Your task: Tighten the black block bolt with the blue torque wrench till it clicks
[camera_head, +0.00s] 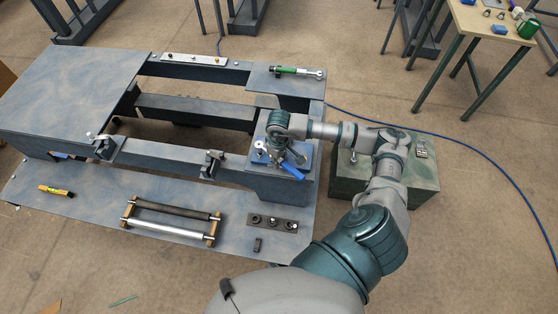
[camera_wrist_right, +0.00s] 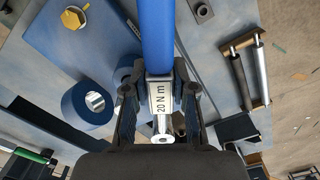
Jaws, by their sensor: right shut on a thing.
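My right gripper (camera_head: 277,150) is over the blue plate at the near right corner of the bench. In the right wrist view the gripper (camera_wrist_right: 160,105) is shut on the blue torque wrench (camera_wrist_right: 158,40), around its metal part marked "20 N m". The wrench's blue handle (camera_head: 293,171) shows below the gripper in the head view. A gold hex bolt (camera_wrist_right: 73,17) sits on the blue plate (camera_wrist_right: 85,45), apart from the wrench. A blue ring part (camera_wrist_right: 80,105) is left of the fingers. I cannot make out which part is the black block. My left gripper is not in view.
A green-handled tool (camera_head: 290,70) lies on the bench's far right corner. A frame with two rods (camera_head: 170,219), a plate with sockets (camera_head: 272,223), a small dark block (camera_head: 258,244) and a yellow level (camera_head: 55,190) lie on the lower shelf. A green box (camera_head: 340,180) stands at right.

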